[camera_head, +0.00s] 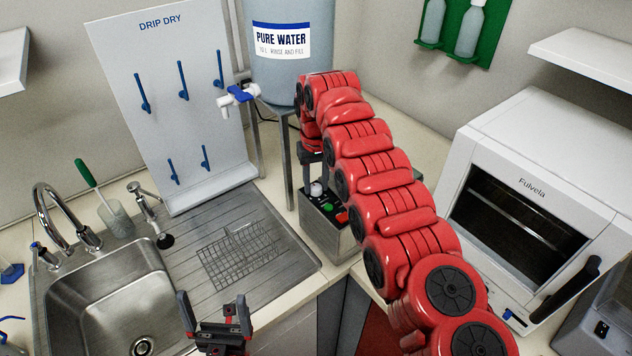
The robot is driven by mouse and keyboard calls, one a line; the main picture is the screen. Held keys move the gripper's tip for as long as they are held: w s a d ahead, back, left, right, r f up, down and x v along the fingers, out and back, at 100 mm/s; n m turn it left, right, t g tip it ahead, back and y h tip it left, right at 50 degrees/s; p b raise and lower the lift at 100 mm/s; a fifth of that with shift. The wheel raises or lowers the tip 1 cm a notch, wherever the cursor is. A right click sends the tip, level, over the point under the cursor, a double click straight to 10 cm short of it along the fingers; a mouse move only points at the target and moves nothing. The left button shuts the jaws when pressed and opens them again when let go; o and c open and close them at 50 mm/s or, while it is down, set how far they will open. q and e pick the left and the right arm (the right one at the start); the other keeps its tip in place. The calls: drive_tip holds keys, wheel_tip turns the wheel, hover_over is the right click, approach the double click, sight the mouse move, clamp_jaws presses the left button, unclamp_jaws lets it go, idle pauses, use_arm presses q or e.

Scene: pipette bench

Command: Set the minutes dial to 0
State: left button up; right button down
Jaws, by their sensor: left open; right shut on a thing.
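A steel box (318,228) with a dark top panel stands on the counter at the centre. Its top carries a pale round knob (317,188), a green button (328,208) and a red switch (342,216). My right gripper (314,180) points down at this box and is shut on the pale knob, which looks like the minutes dial. Any markings and the dial's setting are too small to read, and my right arm covers part of the box's surroundings. My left gripper (212,308) is open and empty, in front of the sink's drainboard.
A sink (80,290) and drainboard with a wire rack (240,258) lie left. The water tank (290,75) on its stand is behind the box. A white oven (545,125) stands right. A drip-dry board (165,100) leans at the back.

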drive_tip(key=c, duration=0.5)
unclamp_jaws()
drive_tip(key=shift+c, duration=0.2)
drive_tip(key=shift+o, duration=0.4)
drive_tip(key=shift+a, duration=0.1)
